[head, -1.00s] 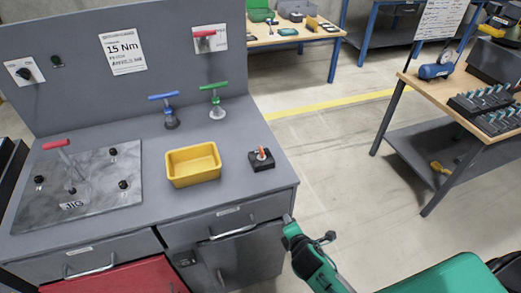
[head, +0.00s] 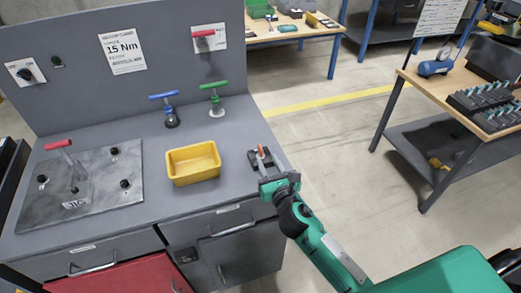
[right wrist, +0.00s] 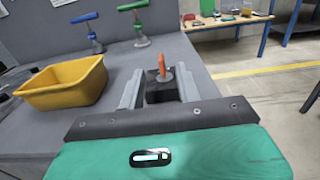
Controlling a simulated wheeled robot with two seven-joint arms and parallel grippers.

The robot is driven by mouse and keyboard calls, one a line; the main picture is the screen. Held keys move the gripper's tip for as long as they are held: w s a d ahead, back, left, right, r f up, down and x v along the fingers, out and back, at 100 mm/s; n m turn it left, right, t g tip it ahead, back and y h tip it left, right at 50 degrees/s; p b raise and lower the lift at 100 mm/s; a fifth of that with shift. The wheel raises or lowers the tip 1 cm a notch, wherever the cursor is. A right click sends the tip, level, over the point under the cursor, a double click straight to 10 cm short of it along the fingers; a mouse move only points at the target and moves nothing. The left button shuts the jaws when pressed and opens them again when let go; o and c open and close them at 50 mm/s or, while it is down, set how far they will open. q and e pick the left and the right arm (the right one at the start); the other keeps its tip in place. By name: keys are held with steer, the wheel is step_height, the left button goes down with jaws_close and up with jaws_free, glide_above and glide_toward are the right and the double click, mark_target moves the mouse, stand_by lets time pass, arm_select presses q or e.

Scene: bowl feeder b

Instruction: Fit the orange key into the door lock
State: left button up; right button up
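The orange key (head: 261,151) stands upright in a small black block (head: 253,160) on the right front of the grey bench. My right gripper (head: 268,169) is open, pointing at the block from the front edge of the bench. In the right wrist view, the orange key (right wrist: 162,66) and the black block (right wrist: 161,90) show between and beyond the two grey fingers (right wrist: 159,93); I see no grip on the key. A small dark plate (head: 185,256), perhaps the door lock, is on the cabinet front below the bench top. My left gripper is out of view.
A yellow bin (head: 193,163) stands left of the block. Blue (head: 165,107) and green (head: 214,100) handled clamps stand behind it. A jig plate (head: 85,188) with a red lever lies at left. The bench top between bin and block is clear.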

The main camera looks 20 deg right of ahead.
mark_target(259, 145)
steer(key=w, duration=0.4)
steer(key=shift+w+p, duration=0.3)
steer(key=shift+w, duration=0.1)
steer(key=shift+w+a+f+p, duration=0.1)
steer(key=shift+w+p, duration=0.1)
steer(key=shift+w, duration=0.65)
steer(key=shift+w+f+p, duration=0.15)
steer(key=shift+w, duration=0.65)
steer(key=shift+w+a+f+p, duration=0.1)
steer(key=shift+w+p, duration=0.1)
steer(key=shift+w, duration=0.65)
jaws_close()
